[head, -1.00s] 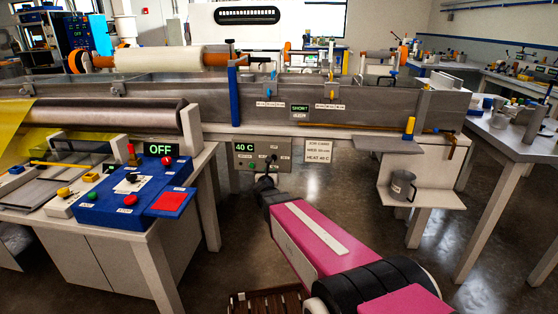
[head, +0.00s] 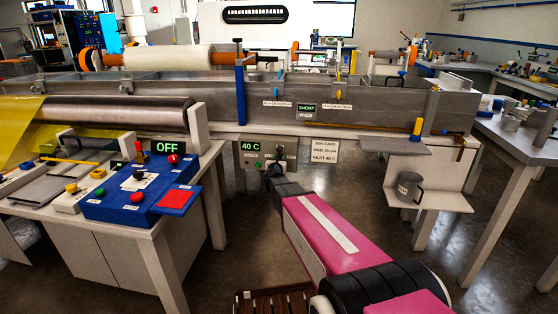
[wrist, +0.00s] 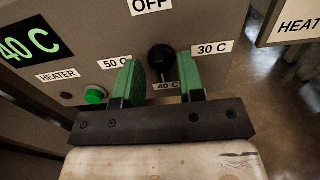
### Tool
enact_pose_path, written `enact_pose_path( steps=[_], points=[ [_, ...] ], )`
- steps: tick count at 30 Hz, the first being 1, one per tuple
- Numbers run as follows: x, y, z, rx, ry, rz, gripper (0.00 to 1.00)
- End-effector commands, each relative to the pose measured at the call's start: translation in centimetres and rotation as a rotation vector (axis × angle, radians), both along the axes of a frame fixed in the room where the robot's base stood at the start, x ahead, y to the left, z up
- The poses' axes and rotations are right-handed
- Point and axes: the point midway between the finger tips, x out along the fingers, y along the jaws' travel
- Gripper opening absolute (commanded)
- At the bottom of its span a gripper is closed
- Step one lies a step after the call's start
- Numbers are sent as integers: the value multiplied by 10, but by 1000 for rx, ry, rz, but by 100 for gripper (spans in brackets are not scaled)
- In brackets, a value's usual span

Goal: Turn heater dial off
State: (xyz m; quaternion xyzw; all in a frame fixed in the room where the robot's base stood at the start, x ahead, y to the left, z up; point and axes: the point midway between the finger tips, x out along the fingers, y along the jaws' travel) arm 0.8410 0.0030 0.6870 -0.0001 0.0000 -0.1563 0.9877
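The heater panel (head: 256,165) hangs below the long metal bath and its green display reads 40 C. In the wrist view the black heater dial (wrist: 161,57) sits between labels OFF above, 50 C left, 30 C right and 40 C below. Its narrow part appears to point down at 40 C. My gripper (wrist: 161,80) is open, with one green finger on each side of the dial; I cannot tell whether either touches it. In the head view my gripper (head: 273,170) is just below the dial, partly hidden by my wrist.
A green button (wrist: 95,95) is left of the dial, close to the left finger. A job card (head: 324,151) reading HEAT 40 C hangs to the right. A blue control box (head: 120,208) with an OFF display is on the left bench. A grey mug (head: 409,187) stands on a low shelf.

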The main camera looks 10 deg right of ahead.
Motion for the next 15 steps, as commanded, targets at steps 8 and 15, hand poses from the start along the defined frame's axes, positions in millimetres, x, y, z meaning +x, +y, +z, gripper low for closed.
enact_pose_path(
  steps=[8,15],
  points=[
    [7,-3,0,0,0,0,36],
    [7,-3,0,0,0,0,0]
  ],
)
